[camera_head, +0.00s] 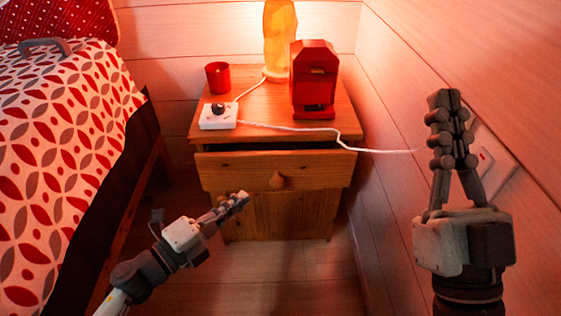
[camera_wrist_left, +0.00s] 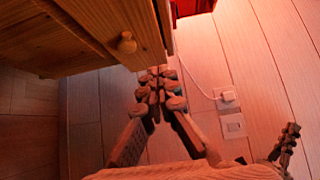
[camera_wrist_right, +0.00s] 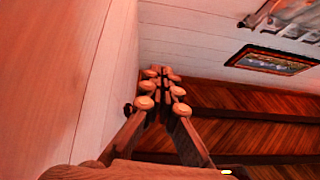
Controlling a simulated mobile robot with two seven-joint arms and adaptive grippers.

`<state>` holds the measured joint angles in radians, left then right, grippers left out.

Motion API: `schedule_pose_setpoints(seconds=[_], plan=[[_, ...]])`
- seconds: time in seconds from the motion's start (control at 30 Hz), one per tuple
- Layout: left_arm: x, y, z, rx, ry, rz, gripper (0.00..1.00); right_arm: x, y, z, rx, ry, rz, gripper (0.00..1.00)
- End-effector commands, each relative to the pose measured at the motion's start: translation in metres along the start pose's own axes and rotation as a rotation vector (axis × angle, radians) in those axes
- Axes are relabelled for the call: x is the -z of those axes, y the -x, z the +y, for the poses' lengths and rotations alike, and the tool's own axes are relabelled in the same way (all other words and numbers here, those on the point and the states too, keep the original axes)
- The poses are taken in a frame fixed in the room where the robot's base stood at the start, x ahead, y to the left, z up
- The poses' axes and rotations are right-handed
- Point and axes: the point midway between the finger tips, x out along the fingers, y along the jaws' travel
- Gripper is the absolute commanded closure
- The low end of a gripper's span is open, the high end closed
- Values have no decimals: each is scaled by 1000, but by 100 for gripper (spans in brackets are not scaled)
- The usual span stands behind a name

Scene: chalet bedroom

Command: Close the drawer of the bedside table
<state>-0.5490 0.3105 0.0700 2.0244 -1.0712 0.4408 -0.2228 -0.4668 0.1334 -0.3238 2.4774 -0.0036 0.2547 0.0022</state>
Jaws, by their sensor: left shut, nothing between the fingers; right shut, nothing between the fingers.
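The wooden bedside table (camera_head: 205,124) stands against the back wall. Its drawer (camera_head: 235,170) is partly pulled out, with a dark gap showing between the tabletop and the drawer front. A round knob (camera_head: 278,180) sits in the middle of the front; a knob also shows in the left wrist view (camera_wrist_left: 126,43). My left gripper (camera_head: 243,196) is shut and empty, in front of the table, low and left of the knob in the head view. My right gripper (camera_head: 445,97) is shut and empty, raised pointing up near the right wall, away from the drawer.
On the tabletop are a red cup (camera_head: 218,77), a white socket block (camera_head: 218,117), a glowing lamp (camera_head: 280,38) and a red machine (camera_head: 313,75). A white cord (camera_head: 385,151) runs to the right wall. The bed (camera_head: 60,150) stands left.

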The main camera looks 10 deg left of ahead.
Motion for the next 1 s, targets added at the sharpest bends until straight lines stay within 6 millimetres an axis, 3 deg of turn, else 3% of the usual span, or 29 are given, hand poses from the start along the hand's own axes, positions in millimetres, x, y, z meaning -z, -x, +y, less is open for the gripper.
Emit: schedule_pose_setpoints(seconds=[0.17,0.53,0.7,1.0], plan=[[0,-24,-3,5,-2,1,100,-2,0,0,0,1,-16,100],[0,-102,-4,6,2,0,100,-14,0,-2,1,-6,-94,100],[-20,-118,-1,4,2,-1,100,-11,1,-2,2,-5,-62,100],[-28,-126,-2,3,4,0,100,-4,0,-1,2,-3,-26,100]])
